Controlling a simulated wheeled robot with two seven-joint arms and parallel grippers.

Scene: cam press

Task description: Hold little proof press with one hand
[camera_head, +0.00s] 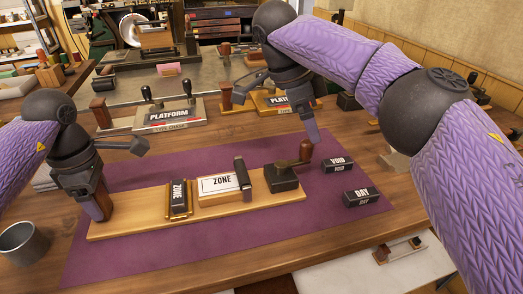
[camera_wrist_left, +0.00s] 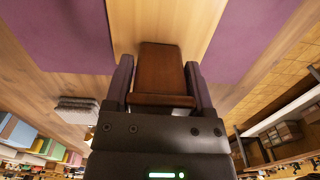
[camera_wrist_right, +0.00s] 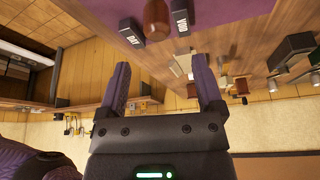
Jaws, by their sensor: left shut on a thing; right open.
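The little proof press stands on the purple mat. Its long pale wooden base (camera_head: 240,205) carries a dark ZONE block (camera_head: 178,197) in a brass-edged holder, a white ZONE card (camera_head: 220,185), an upright dark bar (camera_head: 243,176) and a dark cam block (camera_head: 283,178) with a brown-knobbed lever (camera_head: 304,154). My left gripper (camera_head: 101,212) is shut on the brown wooden post at the base's left end; the post (camera_wrist_left: 160,75) shows between both fingers in the left wrist view. My right gripper (camera_head: 313,136) is open and empty, above and behind the lever knob, apart from it; the knob (camera_wrist_right: 157,20) also shows in the right wrist view.
Two dark blocks, VOID (camera_head: 338,165) and DAY (camera_head: 368,196), lie right of the press on the mat (camera_head: 190,252). A metal cup (camera_head: 21,242) stands at the left. PLATFORM presses (camera_head: 168,117) stand behind. The mat's front is clear.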

